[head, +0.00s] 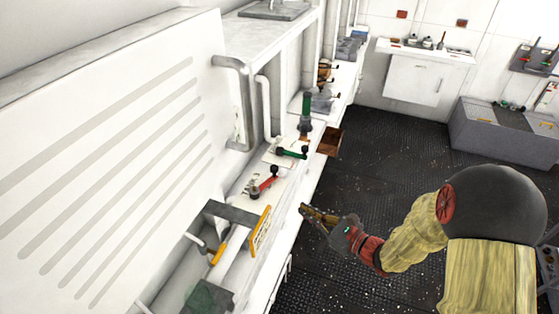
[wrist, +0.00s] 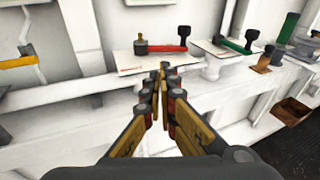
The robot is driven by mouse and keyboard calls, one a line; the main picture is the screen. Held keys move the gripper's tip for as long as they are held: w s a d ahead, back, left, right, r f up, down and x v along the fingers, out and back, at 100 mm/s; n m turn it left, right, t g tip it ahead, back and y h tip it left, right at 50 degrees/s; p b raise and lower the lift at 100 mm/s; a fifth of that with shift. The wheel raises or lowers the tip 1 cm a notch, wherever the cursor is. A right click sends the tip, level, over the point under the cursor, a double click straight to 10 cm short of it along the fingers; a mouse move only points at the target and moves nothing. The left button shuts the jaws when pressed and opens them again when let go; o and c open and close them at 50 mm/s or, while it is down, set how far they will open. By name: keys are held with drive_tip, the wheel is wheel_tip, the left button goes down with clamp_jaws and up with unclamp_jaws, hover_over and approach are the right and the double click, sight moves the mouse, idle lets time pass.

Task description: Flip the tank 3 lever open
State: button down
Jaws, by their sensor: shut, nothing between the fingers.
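Several levers line the white ledge. A red lever (head: 263,186) with a black knob lies low on a white plate; in the wrist view the red lever (wrist: 165,48) runs from a brass post to the knob. A green lever (head: 292,152) lies beyond it and also shows in the wrist view (wrist: 235,46). Farther on, another green lever (head: 306,103) stands upright. I cannot read which belongs to tank 3. My gripper (head: 304,211) is shut and empty, in front of the ledge, apart from the levers. In the wrist view its fingertips (wrist: 163,70) appear just below the red lever's plate.
A brown open box (head: 330,141) juts from the ledge farther along. Pipes (head: 240,90) rise behind. The dark deck (head: 400,140) is open to the right.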

drive_tip(key=w+d+r+m+t, duration=0.2)
drive_tip(key=w, duration=0.1)
approach(277, 167)
drive_tip(key=shift+h, duration=0.4)
drive_tip(key=x, duration=0.6)
drive_tip(key=shift+s+a+f+p, duration=0.2)
drive_tip(key=shift+a+p, duration=0.05)
drive_tip(key=shift+p, duration=0.1)
drive_tip(key=shift+w+a+f+n+g+y+b, duration=0.1)
drive_tip(key=shift+w+a+n+g+y+b, duration=0.2)
drive_tip(key=shift+w+n+g+y+b, duration=0.3)
drive_tip(key=shift+w+a+n+g+y+b, duration=0.3)
drive_tip(key=shift+w+n+g+y+b, duration=0.15)
drive_tip(key=shift+n+g+y, duration=0.3)
drive_tip(key=shift+w+a+g+b, duration=0.25)
drive_tip(key=shift+a+b, duration=0.05)
drive_tip(key=shift+w+a, duration=0.25)
drive_tip(key=shift+w, duration=0.05)
